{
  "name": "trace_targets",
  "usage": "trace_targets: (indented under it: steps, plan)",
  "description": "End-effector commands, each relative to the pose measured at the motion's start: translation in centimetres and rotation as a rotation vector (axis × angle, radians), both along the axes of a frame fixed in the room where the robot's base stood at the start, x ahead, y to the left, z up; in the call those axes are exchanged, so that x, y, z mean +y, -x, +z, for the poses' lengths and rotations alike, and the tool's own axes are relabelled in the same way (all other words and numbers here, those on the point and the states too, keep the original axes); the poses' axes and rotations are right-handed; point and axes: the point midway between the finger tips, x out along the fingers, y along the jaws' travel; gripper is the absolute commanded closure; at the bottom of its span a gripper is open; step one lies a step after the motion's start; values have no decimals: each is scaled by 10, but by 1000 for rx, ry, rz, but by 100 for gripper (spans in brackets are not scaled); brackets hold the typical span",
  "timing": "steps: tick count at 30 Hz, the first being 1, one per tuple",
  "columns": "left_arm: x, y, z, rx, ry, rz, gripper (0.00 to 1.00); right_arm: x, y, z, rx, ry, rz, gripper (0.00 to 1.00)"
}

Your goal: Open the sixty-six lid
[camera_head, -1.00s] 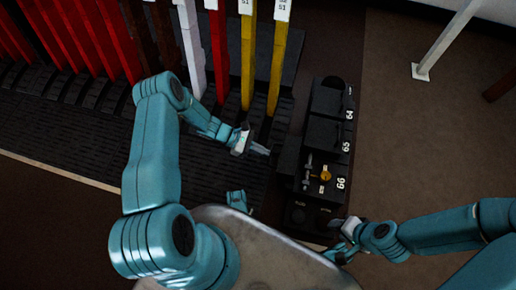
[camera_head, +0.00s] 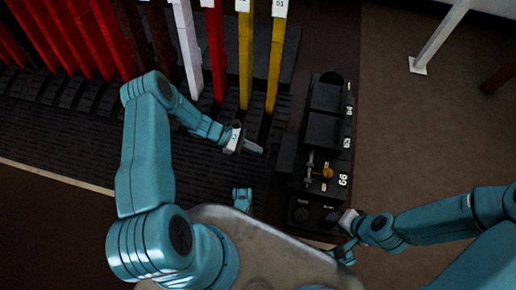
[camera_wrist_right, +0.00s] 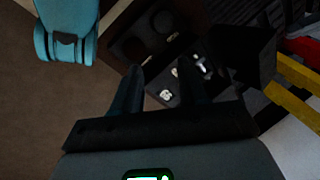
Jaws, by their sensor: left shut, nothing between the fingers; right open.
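The sixty-six unit is marked by a white 66 label (camera_head: 343,180) on the black box row. Its inside shows, with a grey handle and a brass knob (camera_head: 327,174). A dark plate (camera_head: 286,154) stands out on its left side and looks like its lid swung open; the wrist view shows a dark raised flap (camera_wrist_right: 243,56) there. My left gripper (camera_head: 252,149) is shut and empty, left of the plate and apart from it. My right gripper (camera_head: 343,237) is open, beside the row's near right end. Its fingers (camera_wrist_right: 158,95) show dark in the wrist view, with the unit beyond them.
Units 65 (camera_head: 322,131) and 64 (camera_head: 326,97) lie farther along the row, with dark tops. Tall yellow (camera_head: 275,65), red and white levers stand behind my left gripper. A white post (camera_head: 438,38) stands at the back right. The brown floor (camera_head: 425,135) right of the row is clear.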

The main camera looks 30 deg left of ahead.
Motion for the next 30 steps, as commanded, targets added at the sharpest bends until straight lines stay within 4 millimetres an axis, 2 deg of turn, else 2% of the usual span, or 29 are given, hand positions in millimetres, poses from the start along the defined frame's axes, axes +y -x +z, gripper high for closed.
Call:
trace_targets:
  steps: [3, 12, 17, 26, 29, 30]
  plan:
    - [18, 4, 15, 0, -2, 4, 100, 1, 4, 11, 15, -2, 2, 57]
    - [61, 17, 43, 0, -2, 1, 100, 4, 11, 25, 31, -7, 12, 57]
    - [76, 21, 50, -1, -1, 0, 100, 4, 11, 28, 33, -7, 16, 57]
    - [77, 20, 52, -2, -1, -8, 100, 5, 12, 27, 33, -7, 17, 57]
    - [63, 5, 64, -31, -10, -59, 100, 5, 12, 27, 33, -7, 17, 57]
    - [52, -4, 73, -51, -15, -94, 100, 5, 12, 27, 33, -7, 17, 57]
